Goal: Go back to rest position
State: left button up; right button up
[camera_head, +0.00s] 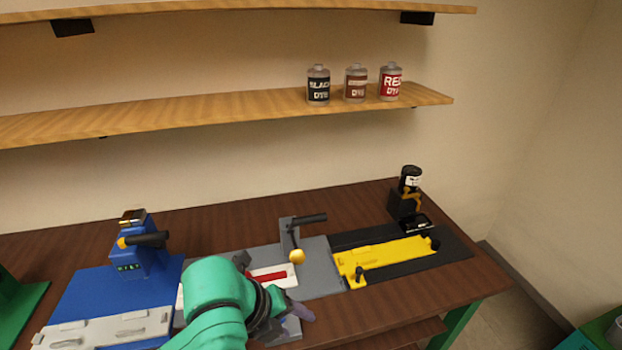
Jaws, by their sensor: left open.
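My left arm, green, comes in from the bottom of the head view. My left gripper (297,316) is low over the front of the grey fixture, and its jaws are open. Its fingers are small and partly hidden by my own wrist, and I see nothing held between them. The grey fixture (317,268) has a dark-handled lever with a yellow-orange knob (297,256) and a red piece (268,276) on a white plate. My arm hides part of this fixture and the right end of the blue station. My right gripper is not in view.
A blue station (95,292) stands at left, and a yellow fixture (390,258) on a black base at right. A small black device (408,192) stands behind it. Three dye bottles (355,84) sit on the wooden shelf (200,112). The brown table (360,318) is bare along its front right.

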pick_arm(q)
jog(key=s+a+f+n+y, duration=0.25)
jog(key=a+f+n, duration=0.35)
jog(key=a+n, duration=0.65)
jog(key=s+a+f+n+y, duration=0.2)
jog(key=s+a+f+n, duration=0.35)
jog(key=n, duration=1.15)
notch_tip(320, 180, down, 32)
jog(key=s+a+b, duration=0.2)
jog(key=b, duration=0.4)
jog(key=s+a+f+g+b, duration=0.2)
jog(key=s+f+b, duration=0.2)
jog(key=s+f, duration=1.1)
jog(key=shift+s+a+f, duration=0.2)
jog(key=shift+a+f, duration=0.1)
jog(key=shift+f, duration=0.4)
